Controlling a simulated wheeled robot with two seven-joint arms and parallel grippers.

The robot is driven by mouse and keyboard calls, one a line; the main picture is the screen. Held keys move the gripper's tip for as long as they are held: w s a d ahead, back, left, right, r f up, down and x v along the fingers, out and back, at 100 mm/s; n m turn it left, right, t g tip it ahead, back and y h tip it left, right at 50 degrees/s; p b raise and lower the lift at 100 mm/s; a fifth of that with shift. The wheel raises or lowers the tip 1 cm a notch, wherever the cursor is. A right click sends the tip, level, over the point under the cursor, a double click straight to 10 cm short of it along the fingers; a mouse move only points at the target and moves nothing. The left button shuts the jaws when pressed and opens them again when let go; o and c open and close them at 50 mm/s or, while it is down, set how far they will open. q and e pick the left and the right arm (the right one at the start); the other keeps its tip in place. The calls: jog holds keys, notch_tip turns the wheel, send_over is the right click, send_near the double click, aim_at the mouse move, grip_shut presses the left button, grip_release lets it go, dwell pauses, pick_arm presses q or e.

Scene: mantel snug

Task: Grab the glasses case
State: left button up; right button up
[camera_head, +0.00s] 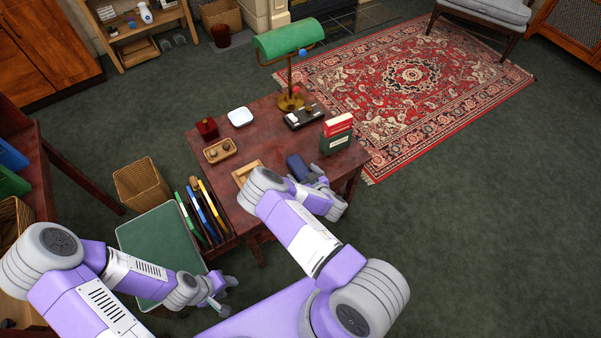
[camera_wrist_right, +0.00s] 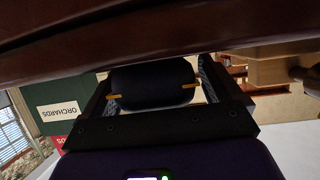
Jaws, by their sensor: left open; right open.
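The dark blue glasses case (camera_head: 297,166) lies on the wooden table (camera_head: 262,125), near its front right edge. My right gripper (camera_head: 318,177) is at that edge, close to the case. In the right wrist view the case (camera_wrist_right: 152,82) shows as a dark rounded shape between the two spread fingers of the gripper (camera_wrist_right: 155,94). Whether the fingers touch it cannot be told. My left gripper (camera_head: 222,296) is open and empty, low beside the green-topped stool (camera_head: 160,240), away from the table.
A black tray (camera_head: 305,117) and a green lamp (camera_head: 289,40) stand behind. A folder rack (camera_head: 203,212) stands left of the table.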

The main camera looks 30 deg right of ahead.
jog(key=c, duration=1.1)
jog(key=shift+r, duration=0.15)
